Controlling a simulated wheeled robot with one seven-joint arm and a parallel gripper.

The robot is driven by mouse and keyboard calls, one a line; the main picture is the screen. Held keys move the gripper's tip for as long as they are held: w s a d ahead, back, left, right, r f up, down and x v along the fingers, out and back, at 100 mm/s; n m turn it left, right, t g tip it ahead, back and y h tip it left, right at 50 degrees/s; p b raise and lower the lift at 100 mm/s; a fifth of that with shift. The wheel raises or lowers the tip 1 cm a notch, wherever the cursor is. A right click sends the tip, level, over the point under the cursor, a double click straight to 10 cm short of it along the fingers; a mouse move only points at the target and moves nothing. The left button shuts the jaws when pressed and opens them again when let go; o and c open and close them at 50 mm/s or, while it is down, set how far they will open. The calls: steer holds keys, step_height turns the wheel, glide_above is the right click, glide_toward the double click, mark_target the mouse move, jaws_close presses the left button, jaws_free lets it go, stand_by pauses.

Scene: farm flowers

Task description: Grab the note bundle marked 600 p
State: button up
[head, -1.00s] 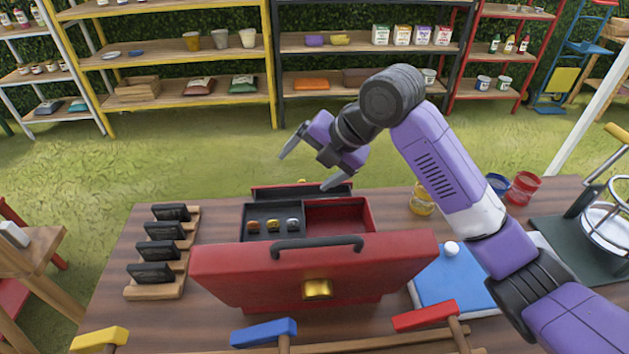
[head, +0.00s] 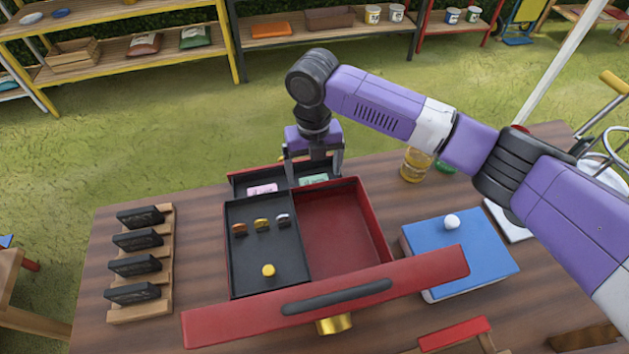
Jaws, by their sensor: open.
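A red cash box (head: 388,228) stands open on the table, its lid edge with a dark handle nearest me. In its narrow back compartment lie a pink note bundle (head: 262,190) on the left and a green note bundle (head: 313,180) on the right. Their markings are too small to read, so I cannot tell which is 600 p. My gripper (head: 314,172) points down with its fingers apart, over the back compartment around the green bundle. I cannot tell whether the fingers touch it. Nothing shows held.
The box's black tray holds several coins (head: 268,270); its red compartment is empty. A wooden rack (head: 168,262) with black cards stands left. A blue book (head: 455,255) with a white ball lies right. Yellow jar (head: 415,165) stands behind. Tools lie at the front.

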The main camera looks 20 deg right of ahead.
steer(key=shift+f, duration=1.1)
steer(key=c, duration=1.4)
steer(key=shift+c, duration=0.2)
steer(key=shift+r, duration=0.15)
